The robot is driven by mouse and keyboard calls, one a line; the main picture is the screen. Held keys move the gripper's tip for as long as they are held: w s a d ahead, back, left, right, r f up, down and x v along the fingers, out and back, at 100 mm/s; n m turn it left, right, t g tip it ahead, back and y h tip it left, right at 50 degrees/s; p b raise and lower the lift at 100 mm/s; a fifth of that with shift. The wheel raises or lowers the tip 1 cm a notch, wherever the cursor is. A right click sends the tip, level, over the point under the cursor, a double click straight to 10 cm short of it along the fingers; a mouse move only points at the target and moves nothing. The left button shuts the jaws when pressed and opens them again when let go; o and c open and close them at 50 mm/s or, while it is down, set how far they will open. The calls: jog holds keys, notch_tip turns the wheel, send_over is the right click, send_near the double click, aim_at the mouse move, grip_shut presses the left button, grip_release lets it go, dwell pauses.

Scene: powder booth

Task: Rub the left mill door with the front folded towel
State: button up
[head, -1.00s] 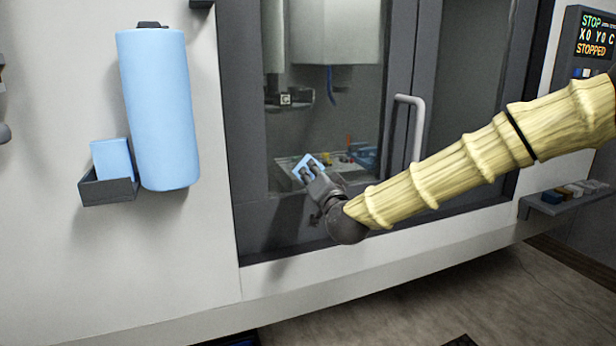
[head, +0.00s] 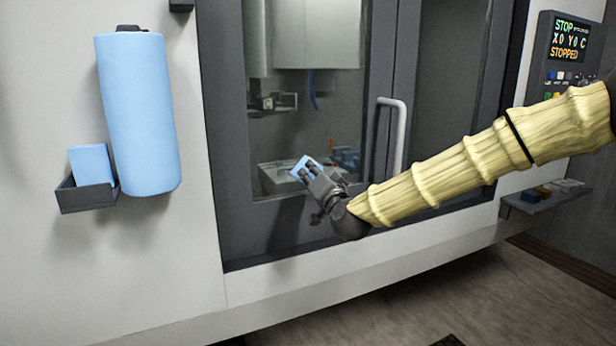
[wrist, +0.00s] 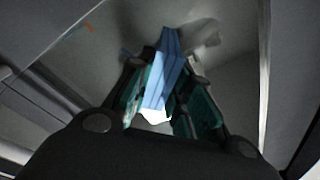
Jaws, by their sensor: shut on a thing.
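My gripper (head: 312,174) is shut on a blue folded towel (head: 302,165), which sticks out beyond the fingertips. The wrist view also shows the towel (wrist: 165,75) held between the two fingers. The left mill door (head: 232,150) is a dark grey frame around a large window. The towel is in front of the lower part of that window; I cannot tell whether it touches the glass. Another blue folded towel (head: 92,165) stands in a small dark holder (head: 88,198) on the white wall at left.
A blue paper roll (head: 138,110) hangs beside the holder. A pale door handle (head: 402,140) stands out just right of my gripper. A control panel (head: 568,60) reading STOPPED and a small shelf (head: 545,198) with blocks are at right.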

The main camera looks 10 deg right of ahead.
jog(key=shift+w+d+r, duration=0.2)
jog(key=shift+d+r, duration=0.1)
jog(key=shift+d, duration=0.45)
jog(key=shift+w+d+r, duration=0.2)
jog(key=shift+d+r, duration=0.1)
jog(key=shift+d, duration=0.4)
jog(key=shift+s+a+r, duration=0.75)
jog(key=shift+s+a, duration=0.9)
jog(key=shift+a, duration=3.75)
jog(key=shift+w+d+f+b, duration=0.1)
jog(key=shift+w+d+b, duration=0.35)
jog(key=shift+d, duration=1.3)
jog(key=shift+w+d+r+b, duration=0.15)
jog(key=shift+w+d, duration=0.55)
jog(key=shift+d, duration=1.1)
jog(key=shift+w+d+f+b, duration=0.15)
jog(key=shift+w+d+b, duration=0.3)
jog(key=shift+d, duration=1.3)
jog(key=shift+w+r+p, duration=0.2)
jog(key=shift+r+p, duration=0.2)
jog(key=shift+r, duration=0.4)
jog(key=s+a+b, duration=0.1)
jog(key=s+a, duration=0.2)
jog(key=a, duration=0.7)
jog(key=shift+s+a, duration=0.25)
